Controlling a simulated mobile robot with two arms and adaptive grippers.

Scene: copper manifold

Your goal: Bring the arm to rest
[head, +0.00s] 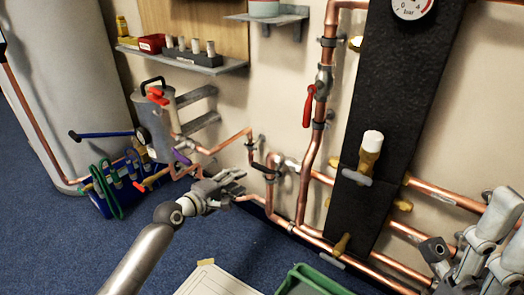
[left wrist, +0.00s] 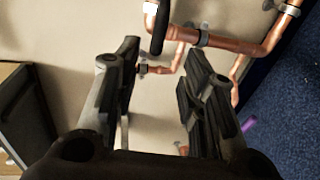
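My left arm comes in from the lower left in the head view. Its gripper (head: 232,186) is in front of the copper pipes (head: 303,190), low along the wall. In the left wrist view the two dark fingers of the left gripper (left wrist: 160,62) stand apart with nothing between them. Copper pipework (left wrist: 240,45) with a black-handled valve shows beyond the fingertips. I cannot tell from the head view how far the fingers are from the pipes. Parts of my right gripper (head: 474,250) show at the right edge, cut off by the frame; its opening is unclear.
A black panel (head: 420,80) carries a gauge and valves. A red lever valve (head: 309,105) sits on the vertical pipe. A blue tool bag (head: 105,205), a grey canister (head: 155,130), a green crate (head: 310,280) and a pale board (head: 215,282) stand around. Blue carpet is clear at left.

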